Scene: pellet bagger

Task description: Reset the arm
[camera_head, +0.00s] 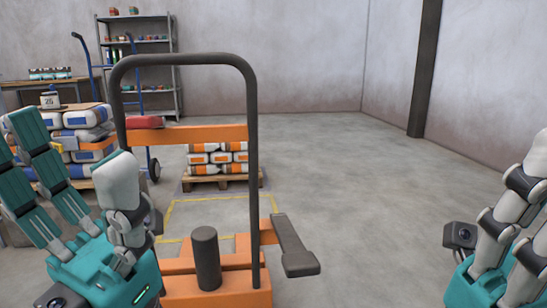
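My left gripper (72,150) is raised at the left. Its teal fingers stand spread apart from its pale grey finger, and I see nothing held between them. My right gripper (515,205) is at the right edge, partly cut off by the frame. Its grey fingers point up, and their full spread is hidden. It appears clear of other objects.
An orange frame with a dark hoop handle (252,120) stands in front, close to my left gripper. White-and-orange bags (218,158) lie on a pallet behind it. More bags (88,118) are stacked at left. Shelves (140,40) stand at the back. The right floor is open.

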